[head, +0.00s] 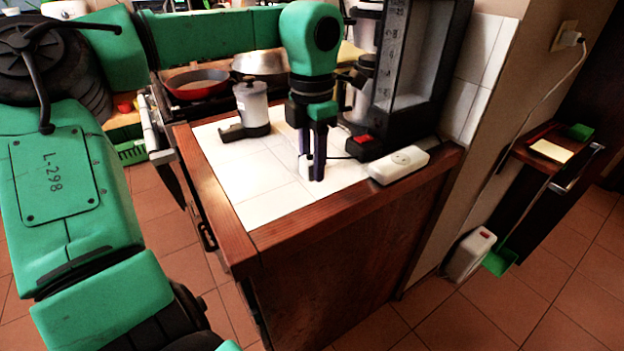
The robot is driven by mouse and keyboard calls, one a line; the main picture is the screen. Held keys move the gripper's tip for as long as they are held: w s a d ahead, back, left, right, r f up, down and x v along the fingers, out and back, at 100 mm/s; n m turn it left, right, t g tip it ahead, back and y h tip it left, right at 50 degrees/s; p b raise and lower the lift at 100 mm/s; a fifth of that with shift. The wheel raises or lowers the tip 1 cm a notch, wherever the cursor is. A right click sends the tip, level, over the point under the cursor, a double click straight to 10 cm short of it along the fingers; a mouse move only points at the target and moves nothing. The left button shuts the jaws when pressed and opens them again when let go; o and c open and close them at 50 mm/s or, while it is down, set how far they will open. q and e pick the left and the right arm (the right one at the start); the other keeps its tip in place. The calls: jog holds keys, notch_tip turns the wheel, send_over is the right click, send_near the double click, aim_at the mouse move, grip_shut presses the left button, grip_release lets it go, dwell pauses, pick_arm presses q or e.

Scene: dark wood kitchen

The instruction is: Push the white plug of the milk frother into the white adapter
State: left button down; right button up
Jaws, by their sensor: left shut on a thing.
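My left gripper (311,168) points down over the white-tiled counter, its dark fingers shut on the small white plug (304,167). The fingers hide part of the plug, and I cannot tell whether it touches the tiles. The white adapter (399,165) is a long block lying at the counter's right front edge, to the right of the gripper and apart from the plug. A socket shows on its top face. A jug on a black base (252,108), which looks like the milk frother, stands behind and left of the gripper. My right gripper is out of view.
A tall black appliance (408,75) with a red switch stands just behind the adapter. A thin dark cable runs near the gripper. A red pan (197,84) and a metal pot (262,63) are at the back left. The front-left tiles are clear. A wooden rim (330,211) edges the counter.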

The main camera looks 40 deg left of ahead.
aim_at(312, 157)
pick_arm(q)
notch_tip(312, 157, up, 14)
jog(key=p, duration=0.2)
